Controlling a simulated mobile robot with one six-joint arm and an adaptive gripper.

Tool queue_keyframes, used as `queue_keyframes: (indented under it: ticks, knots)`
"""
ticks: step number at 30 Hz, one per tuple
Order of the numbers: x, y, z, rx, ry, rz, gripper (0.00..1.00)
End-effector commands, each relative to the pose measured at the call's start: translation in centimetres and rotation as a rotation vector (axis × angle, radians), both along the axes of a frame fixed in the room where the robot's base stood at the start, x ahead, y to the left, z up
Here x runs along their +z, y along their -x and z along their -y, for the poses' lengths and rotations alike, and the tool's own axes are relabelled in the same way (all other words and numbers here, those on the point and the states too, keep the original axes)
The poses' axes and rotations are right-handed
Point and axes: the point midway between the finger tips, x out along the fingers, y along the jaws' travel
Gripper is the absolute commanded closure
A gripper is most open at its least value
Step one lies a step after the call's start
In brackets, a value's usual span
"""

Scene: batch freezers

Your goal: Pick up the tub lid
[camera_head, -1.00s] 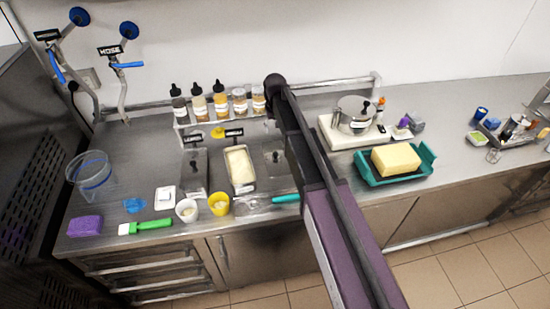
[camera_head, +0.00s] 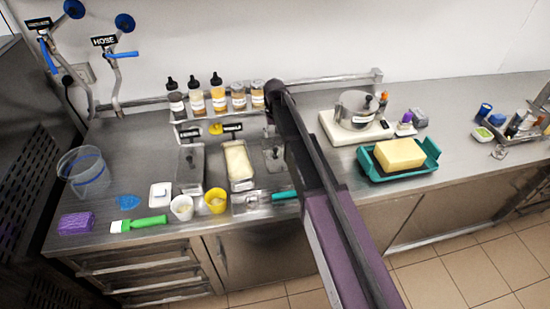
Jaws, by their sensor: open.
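Three metal tubs sit in the counter. The left tub has a grey metal lid with a dark knob (camera_head: 190,168). The middle tub (camera_head: 238,167) is uncovered and holds a pale yellow mass. The right tub has what looks like another metal lid (camera_head: 273,156), partly hidden by my arm. Which lid is the tub lid I cannot tell for sure. My dark and purple arm reaches up from the bottom right, past the right tub. My gripper does not show; the arm hides that area.
Bottles and jars (camera_head: 219,98) stand on a rack behind the tubs. A white cup (camera_head: 182,207), a yellow cup (camera_head: 215,201) and a green brush (camera_head: 139,224) lie near the front edge. A scale with a pot (camera_head: 356,110) and a teal tray with a yellow block (camera_head: 402,154) stand right.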

Motion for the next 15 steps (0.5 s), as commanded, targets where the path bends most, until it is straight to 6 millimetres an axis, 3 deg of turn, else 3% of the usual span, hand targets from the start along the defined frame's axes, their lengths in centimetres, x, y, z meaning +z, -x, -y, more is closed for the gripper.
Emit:
queue_keyframes:
  ticks: [6, 15]
  knots:
    - [-2.1, 0.0, 0.0, 0.0, 0.0, 0.0, 0.27]
    - [-3.2, 0.0, -0.1, 0.001, 0.0, 0.0, 0.27]
